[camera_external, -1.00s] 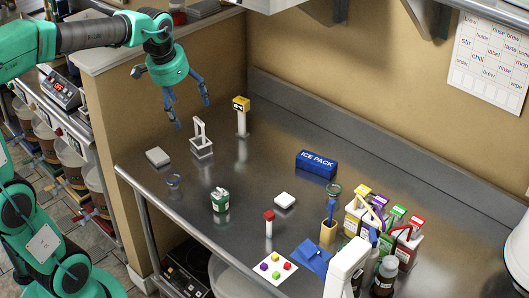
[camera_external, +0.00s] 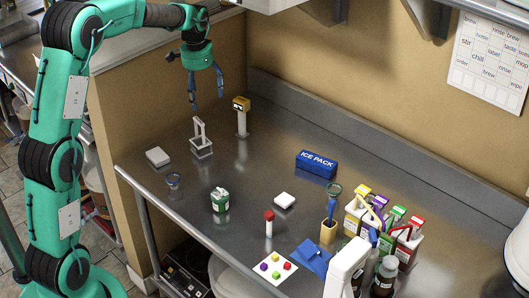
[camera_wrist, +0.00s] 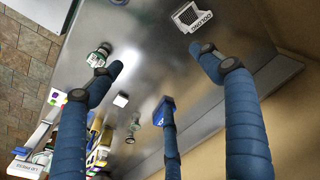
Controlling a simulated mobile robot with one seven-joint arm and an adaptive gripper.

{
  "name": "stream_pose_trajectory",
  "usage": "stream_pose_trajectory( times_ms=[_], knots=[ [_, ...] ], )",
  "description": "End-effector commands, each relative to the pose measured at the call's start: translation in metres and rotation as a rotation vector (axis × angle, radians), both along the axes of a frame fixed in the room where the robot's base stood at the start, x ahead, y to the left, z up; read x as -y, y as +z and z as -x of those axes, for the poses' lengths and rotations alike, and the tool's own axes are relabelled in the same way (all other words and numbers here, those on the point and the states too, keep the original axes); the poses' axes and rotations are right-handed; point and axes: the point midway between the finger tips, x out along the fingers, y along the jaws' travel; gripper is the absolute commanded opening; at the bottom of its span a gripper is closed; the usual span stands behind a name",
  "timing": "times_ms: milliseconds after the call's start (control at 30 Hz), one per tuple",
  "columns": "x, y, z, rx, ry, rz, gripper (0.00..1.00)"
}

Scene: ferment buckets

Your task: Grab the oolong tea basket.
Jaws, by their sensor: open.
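The oolong tea basket (camera_external: 203,151) is a small white basket with a tall upright handle. It stands on the steel counter near its far left end. My gripper (camera_external: 207,99) has blue fingers, spread open and empty. It hangs above the counter, higher than the basket and a little to its right in the outside view. Its spread fingers (camera_wrist: 158,65) fill much of the wrist view.
A yellow-topped post (camera_external: 241,112) stands close right of the basket, near the wall. A grey block (camera_external: 158,157) and a small glass (camera_external: 174,181) are to the left and front. A green-white canister (camera_external: 220,200), ice pack (camera_external: 316,163) and several cartons (camera_external: 385,225) stand farther right.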

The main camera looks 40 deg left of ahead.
Motion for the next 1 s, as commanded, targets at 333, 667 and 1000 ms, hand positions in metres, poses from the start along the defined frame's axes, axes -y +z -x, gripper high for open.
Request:
stream_pose_trajectory(
  times_ms=[333,667,1000],
  knots=[
    [-0.07,-0.082,-0.044,-0.068,-0.025,0.02,0.78],
    [-0.107,-0.13,-0.06,-0.1,-0.043,0.033,0.78],
    [-0.11,-0.134,-0.061,-0.103,-0.044,0.034,0.78]
  ],
)
